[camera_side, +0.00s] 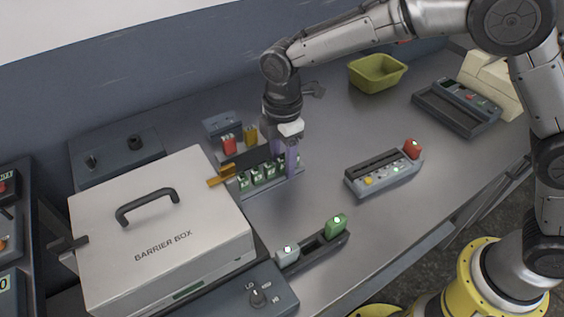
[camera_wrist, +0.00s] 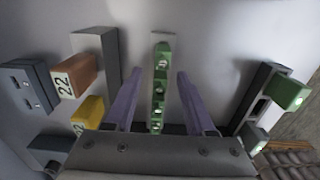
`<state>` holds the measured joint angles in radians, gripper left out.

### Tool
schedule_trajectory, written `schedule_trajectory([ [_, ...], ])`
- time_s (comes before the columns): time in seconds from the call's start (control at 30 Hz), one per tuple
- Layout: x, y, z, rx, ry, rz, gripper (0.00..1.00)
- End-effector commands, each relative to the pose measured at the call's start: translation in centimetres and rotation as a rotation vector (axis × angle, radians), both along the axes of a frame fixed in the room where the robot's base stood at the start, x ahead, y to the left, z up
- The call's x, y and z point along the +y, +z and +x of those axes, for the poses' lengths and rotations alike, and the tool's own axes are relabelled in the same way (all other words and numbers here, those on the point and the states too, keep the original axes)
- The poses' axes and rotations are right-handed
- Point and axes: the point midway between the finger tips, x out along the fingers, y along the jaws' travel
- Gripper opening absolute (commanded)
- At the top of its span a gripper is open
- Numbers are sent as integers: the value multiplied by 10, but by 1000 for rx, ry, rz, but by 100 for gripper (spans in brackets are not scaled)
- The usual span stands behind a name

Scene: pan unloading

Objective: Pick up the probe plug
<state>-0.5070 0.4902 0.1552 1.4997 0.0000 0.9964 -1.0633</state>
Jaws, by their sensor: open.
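Nothing in view is clearly marked as the probe plug, so I cannot tell which piece it is. My gripper (camera_side: 281,160) points down over a row of green blocks (camera_side: 257,179). In the wrist view its two purple fingers (camera_wrist: 158,78) are apart, with the green row (camera_wrist: 160,60) between them and visible gaps on both sides. A red block (camera_side: 229,145) and a yellow block (camera_side: 251,135) stand behind the row; the wrist view shows an orange-red block marked 22 (camera_wrist: 75,77) and a yellow block (camera_wrist: 87,113) to the left. The lower ends of the fingers partly hide the green row.
The white barrier box (camera_side: 160,225) stands left, an orange tab (camera_side: 221,178) at its edge. A grey console with a red piece (camera_side: 411,148) is right. A dark holder with green and pale pieces (camera_side: 336,223) is in front. A green bin (camera_side: 377,73) sits behind. Bare table lies between.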

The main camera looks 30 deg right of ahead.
Motion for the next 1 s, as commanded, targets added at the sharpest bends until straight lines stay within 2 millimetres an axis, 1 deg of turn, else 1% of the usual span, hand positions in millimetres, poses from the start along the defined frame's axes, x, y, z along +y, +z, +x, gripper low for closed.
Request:
schedule_trajectory([
  [0.17, 0, 0, 0, 0, 0, 0, 55],
  [0.2, 0, 0, 0, 0, 0, 0, 48],
  [0.47, 0, 0, 0, 0, 0, 0, 1],
  [1.0, 0, 3, 0, -1, 0, 1, 0],
])
